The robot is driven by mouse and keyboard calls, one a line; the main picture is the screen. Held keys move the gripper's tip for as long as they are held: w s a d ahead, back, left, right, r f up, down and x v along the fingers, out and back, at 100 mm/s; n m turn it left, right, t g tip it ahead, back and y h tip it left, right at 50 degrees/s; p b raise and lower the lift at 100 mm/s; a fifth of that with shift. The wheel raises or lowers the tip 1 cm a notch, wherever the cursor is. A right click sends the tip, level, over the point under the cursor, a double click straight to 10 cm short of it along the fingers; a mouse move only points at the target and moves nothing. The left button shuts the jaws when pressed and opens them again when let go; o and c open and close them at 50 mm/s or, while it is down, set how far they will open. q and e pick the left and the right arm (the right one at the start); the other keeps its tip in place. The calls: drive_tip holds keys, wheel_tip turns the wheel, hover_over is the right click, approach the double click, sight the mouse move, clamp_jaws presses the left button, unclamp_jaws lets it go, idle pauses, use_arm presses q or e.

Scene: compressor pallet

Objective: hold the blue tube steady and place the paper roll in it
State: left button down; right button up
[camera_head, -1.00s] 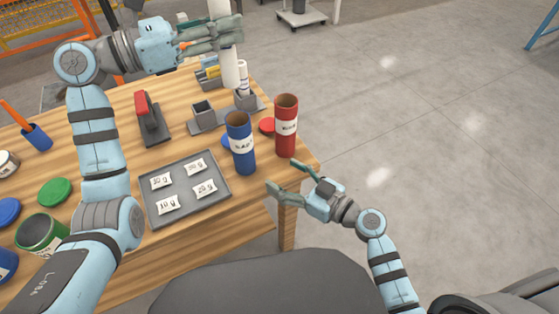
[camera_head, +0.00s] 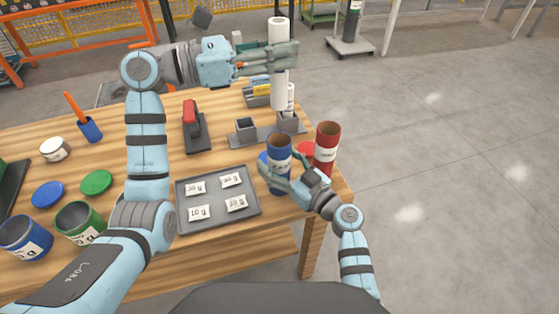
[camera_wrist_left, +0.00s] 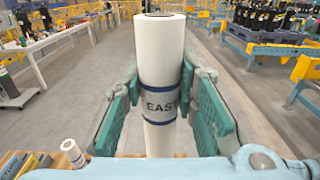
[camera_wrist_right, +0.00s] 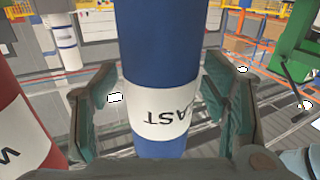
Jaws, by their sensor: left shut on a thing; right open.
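A white paper roll (camera_head: 279,36) stands upright in my left gripper (camera_head: 284,62), raised above the back of the table. In the left wrist view the paper roll (camera_wrist_left: 160,50) shows a band reading EAST between the fingers. The blue tube (camera_head: 279,149) stands upright at the table's right end, its open top facing up. My right gripper (camera_head: 283,182) is open low at the tube, with its fingers on either side of it. In the right wrist view the blue tube (camera_wrist_right: 158,50) is between the spread fingers (camera_wrist_right: 165,120), its white label upside down.
A red tube (camera_head: 327,145) stands close to the right of the blue tube. A grey tray (camera_head: 217,204) with several small packets lies to its left. A grey holder (camera_head: 246,130) and another white roll (camera_head: 290,95) stand behind.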

drive_tip(key=shift+c, duration=0.4)
drive_tip(key=c, duration=1.2)
use_arm(q)
wheel_tip(320, 180, down, 13)
idle(0.3)
drive_tip(key=c, duration=1.2)
unclamp_jaws()
drive_tip(key=v, duration=1.2)
use_arm(e)
drive_tip(key=o, duration=1.2)
drive_tip(key=shift+o, duration=0.2)
